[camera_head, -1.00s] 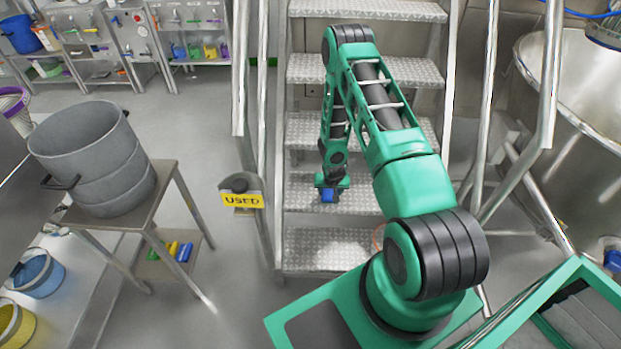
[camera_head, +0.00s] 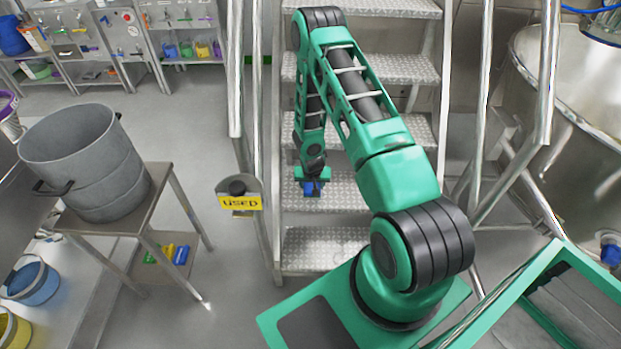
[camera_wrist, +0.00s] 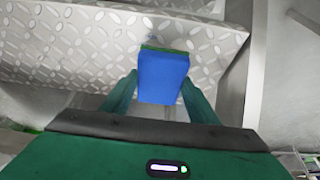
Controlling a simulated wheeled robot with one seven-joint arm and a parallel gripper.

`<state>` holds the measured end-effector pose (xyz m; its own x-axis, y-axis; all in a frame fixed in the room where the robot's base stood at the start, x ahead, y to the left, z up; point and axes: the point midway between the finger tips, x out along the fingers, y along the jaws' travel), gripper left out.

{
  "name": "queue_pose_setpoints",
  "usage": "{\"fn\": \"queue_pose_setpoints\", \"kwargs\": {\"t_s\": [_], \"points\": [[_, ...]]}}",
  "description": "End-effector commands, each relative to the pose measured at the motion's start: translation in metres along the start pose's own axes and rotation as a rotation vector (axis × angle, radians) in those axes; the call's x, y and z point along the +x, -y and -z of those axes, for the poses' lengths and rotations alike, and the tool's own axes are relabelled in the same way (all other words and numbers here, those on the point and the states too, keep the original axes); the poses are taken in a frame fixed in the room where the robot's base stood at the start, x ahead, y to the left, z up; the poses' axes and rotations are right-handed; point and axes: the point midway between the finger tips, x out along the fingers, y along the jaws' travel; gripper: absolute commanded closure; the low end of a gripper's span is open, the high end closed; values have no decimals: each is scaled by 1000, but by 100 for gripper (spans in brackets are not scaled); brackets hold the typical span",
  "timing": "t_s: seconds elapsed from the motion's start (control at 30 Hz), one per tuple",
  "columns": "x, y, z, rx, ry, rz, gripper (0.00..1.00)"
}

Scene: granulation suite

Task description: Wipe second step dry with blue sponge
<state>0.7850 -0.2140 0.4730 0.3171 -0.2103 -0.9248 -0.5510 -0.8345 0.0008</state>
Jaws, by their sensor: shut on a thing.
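My gripper (camera_head: 312,178) is shut on the blue sponge (camera_head: 309,188) over the left part of the second step from the floor. The second step (camera_head: 348,194) is a metal tread with a raised pattern. In the wrist view, the sponge (camera_wrist: 163,78) with its green far edge sits between the fingers of my gripper (camera_wrist: 160,98), in front of a patterned tread (camera_wrist: 60,45). A slightly darker patch shows at the sponge's far edge. I cannot tell whether the sponge touches the tread or whether the tread is wet.
The bottom step (camera_head: 320,248) is bare. Metal handrails (camera_head: 262,150) flank the stairs. A holder with a yellow "USED" label (camera_head: 240,203) stands left of them. A grey pot (camera_head: 85,160) sits on a stand. A large steel vessel (camera_head: 570,110) stands right.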

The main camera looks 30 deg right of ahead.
Motion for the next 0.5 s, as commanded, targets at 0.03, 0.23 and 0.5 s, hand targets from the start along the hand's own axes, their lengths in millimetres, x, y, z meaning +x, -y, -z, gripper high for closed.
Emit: {"fn": "queue_pose_setpoints", "kwargs": {"t_s": [0.03,0.23,0.5], "points": [[-5,0,3,0,-1,0,64],[-22,0,9,-1,-2,1,64],[-41,0,18,0,-1,0,64]]}}
